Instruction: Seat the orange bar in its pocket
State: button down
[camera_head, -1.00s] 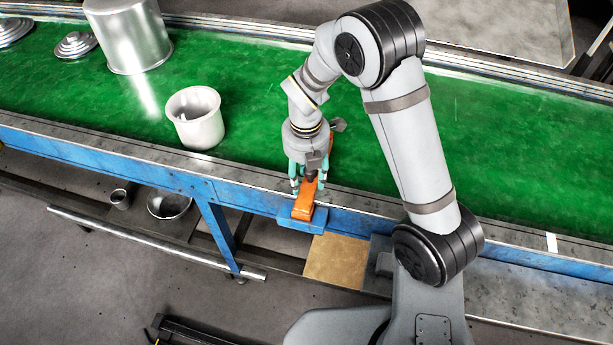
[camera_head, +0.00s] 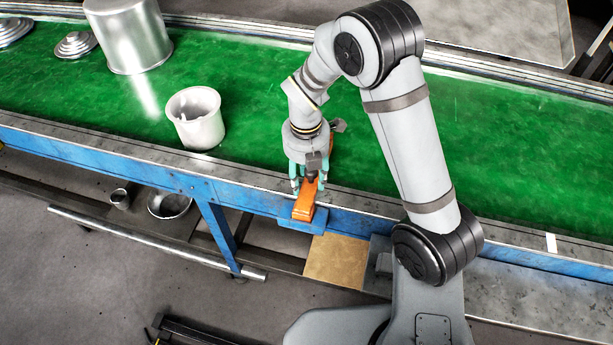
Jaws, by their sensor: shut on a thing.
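The orange bar (camera_head: 304,206) lies lengthwise across the near edge of the conveyor, its near end over a blue block (camera_head: 296,222) fixed at the edge. My gripper (camera_head: 307,186) points down and is shut on the bar, with its teal fingers on either side. The bar's far part shows as a bit of orange behind the gripper. The pocket itself cannot be made out; the bar and gripper cover that area. Whether the bar touches the blue block or is just above it, I cannot tell.
A grey pot (camera_head: 196,118) stands on the green belt (camera_head: 245,95) to the left. A tall metal pot (camera_head: 130,35) and lids (camera_head: 75,45) are further back. A tan board (camera_head: 336,260) lies below the near edge. The belt to the right is clear.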

jog(key=shift+r+p, duration=2.3)
jog(key=shift+r, duration=0.55)
